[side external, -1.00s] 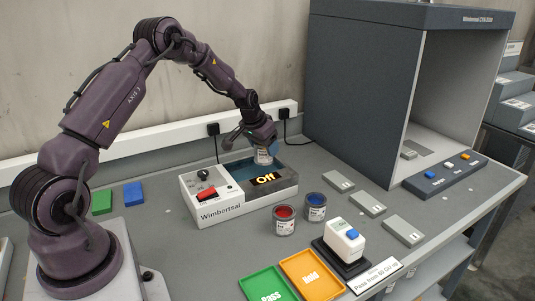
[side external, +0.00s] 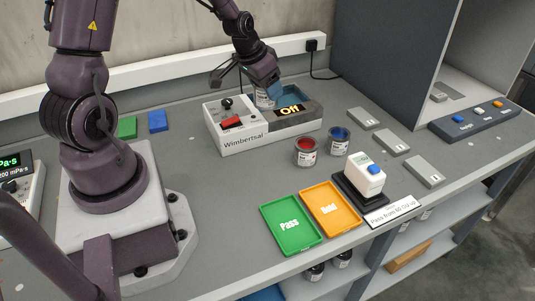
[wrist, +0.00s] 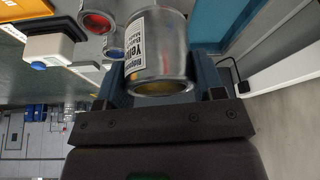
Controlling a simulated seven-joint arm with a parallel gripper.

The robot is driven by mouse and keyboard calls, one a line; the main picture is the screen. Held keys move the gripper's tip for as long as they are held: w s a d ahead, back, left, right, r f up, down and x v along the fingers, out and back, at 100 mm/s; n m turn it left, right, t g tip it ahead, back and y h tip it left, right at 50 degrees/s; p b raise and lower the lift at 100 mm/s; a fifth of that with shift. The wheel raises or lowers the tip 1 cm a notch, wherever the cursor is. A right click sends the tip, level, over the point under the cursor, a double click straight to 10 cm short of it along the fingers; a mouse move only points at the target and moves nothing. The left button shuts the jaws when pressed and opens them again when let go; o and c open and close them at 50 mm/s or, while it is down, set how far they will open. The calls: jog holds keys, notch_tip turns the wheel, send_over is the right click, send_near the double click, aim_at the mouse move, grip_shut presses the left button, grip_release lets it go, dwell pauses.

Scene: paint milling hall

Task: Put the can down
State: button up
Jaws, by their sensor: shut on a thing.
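A red-paint can (side external: 306,158) and a blue-paint can (side external: 338,145) stand right of the machine. Green Pass (side external: 290,224) and orange Hold (side external: 330,209) trays lie in front, beside a white gauge (side external: 367,173). Grey plates (side external: 392,142) and a booth (side external: 395,60) are at right.

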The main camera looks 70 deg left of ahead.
jog(key=s+d+f+m, duration=0.1)
jog(key=d+f, duration=0.2)
jog(key=s+d+f+m+h, duration=0.1)
jog(key=d+f, duration=0.2)
jog(key=s+d+f+m, duration=0.1)
jog(key=s+d+f, duration=0.1)
jog(key=d+f, duration=0.1)
jog(key=shift+s+d+f+m+h, duration=0.1)
jog(key=shift+d+f+m+h, duration=0.15)
jog(key=shift+d+m, duration=0.2)
jog(key=shift+a+f, duration=0.1)
jog(key=shift+f, duration=1.9)
jog(key=o, duration=1)
jog(key=shift+f, duration=0.1)
